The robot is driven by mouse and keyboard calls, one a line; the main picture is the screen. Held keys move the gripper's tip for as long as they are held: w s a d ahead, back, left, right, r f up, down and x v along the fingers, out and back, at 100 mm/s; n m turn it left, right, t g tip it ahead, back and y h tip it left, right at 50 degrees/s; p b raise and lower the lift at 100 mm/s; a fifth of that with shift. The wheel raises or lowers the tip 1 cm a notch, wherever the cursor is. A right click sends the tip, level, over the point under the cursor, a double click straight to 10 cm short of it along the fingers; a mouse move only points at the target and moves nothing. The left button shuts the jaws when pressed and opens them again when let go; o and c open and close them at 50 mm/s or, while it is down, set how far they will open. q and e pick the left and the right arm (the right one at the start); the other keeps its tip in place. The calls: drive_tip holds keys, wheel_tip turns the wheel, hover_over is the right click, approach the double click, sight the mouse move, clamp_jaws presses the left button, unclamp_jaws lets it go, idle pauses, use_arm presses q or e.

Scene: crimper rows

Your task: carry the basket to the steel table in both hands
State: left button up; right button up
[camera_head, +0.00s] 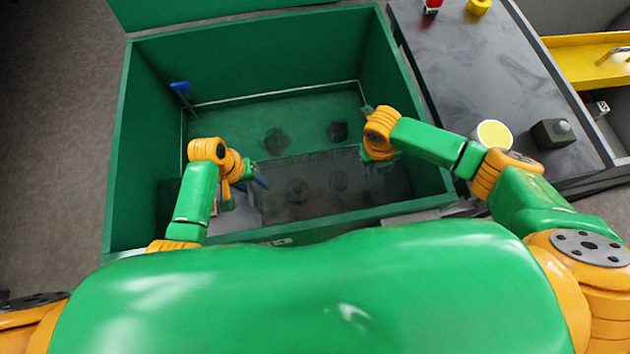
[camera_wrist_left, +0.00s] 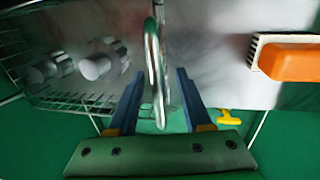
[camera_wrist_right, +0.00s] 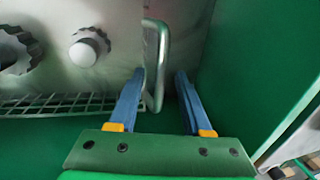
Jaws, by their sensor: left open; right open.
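The wire basket (camera_head: 320,155) sits low inside a large green bin (camera_head: 118,170), with dark round knobs in it. My left gripper (camera_head: 243,194) is inside the bin at the basket's left; in the left wrist view a metal loop handle (camera_wrist_left: 154,70) stands between its open blue fingers. My right gripper (camera_head: 378,165) is inside the bin at the right; in the right wrist view a similar handle (camera_wrist_right: 155,65) stands between its open fingers. Neither gripper is visibly clamped. The steel table (camera_head: 470,70) stands right of the bin.
The table holds a yellow-topped white can (camera_head: 493,134), a dark block (camera_head: 552,132), a red item (camera_head: 432,6) and a yellow item (camera_head: 478,6). Its middle is clear. An orange brush (camera_wrist_left: 290,62) shows beside the basket. The bin walls stand close around both arms.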

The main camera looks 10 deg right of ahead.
drive_tip(key=shift+f, duration=0.1)
use_arm(q)
clamp_jaws()
use_arm(e)
clamp_jaws()
idle(1.2)
